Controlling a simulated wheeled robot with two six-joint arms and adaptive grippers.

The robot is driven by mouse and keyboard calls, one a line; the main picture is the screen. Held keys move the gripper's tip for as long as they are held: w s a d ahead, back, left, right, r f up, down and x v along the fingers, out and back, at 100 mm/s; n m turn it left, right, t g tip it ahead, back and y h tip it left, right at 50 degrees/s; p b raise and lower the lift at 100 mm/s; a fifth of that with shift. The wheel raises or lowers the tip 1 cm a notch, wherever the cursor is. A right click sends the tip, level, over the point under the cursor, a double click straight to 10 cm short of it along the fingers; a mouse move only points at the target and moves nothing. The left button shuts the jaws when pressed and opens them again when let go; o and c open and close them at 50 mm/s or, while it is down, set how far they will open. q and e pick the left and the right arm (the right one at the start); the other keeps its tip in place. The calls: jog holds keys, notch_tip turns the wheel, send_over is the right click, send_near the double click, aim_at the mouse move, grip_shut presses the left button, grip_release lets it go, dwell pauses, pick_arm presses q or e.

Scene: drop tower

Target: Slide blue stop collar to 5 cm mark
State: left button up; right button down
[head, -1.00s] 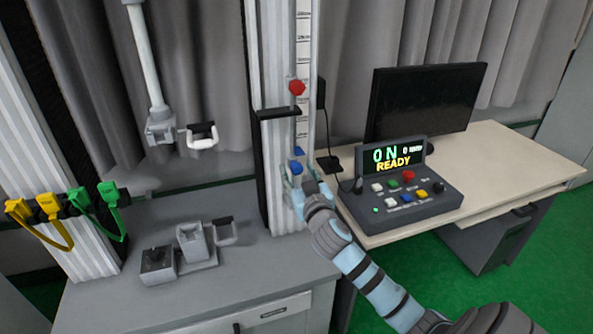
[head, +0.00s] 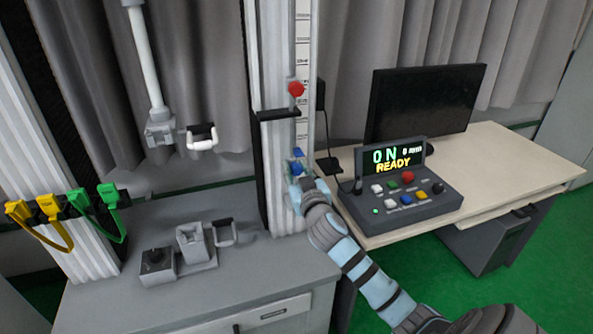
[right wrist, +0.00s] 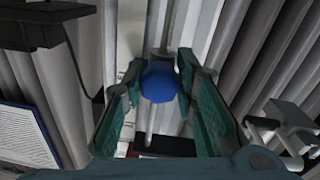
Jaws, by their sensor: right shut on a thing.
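The blue stop collar (head: 297,154) sits low on the white scale strip (head: 303,70) of the right column. My right gripper (head: 296,178) is at the collar, its arm coming up from the lower right. In the right wrist view the collar's round blue knob (right wrist: 159,82) lies between the two green fingers of my right gripper (right wrist: 158,95), which are shut on it. The scale's numbers near the collar are too small to read. My left gripper does not show.
A red knob (head: 296,89) and a dark bracket (head: 277,113) sit higher on the same column. The control box (head: 404,195) reads "ON" and "READY" on the table to the right, before a monitor (head: 424,101). Clamps (head: 190,242) stand on the grey cabinet.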

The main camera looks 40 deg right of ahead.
aim_at(296, 165)
notch_tip(296, 165, up, 8)
jog(key=p, duration=0.6)
jog(key=shift+f, duration=0.45)
jog(key=c, duration=1.2)
grip_release()
jog(key=shift+c, duration=0.2)
jog(key=v, duration=1.2)
jog(key=shift+f, duration=0.1)
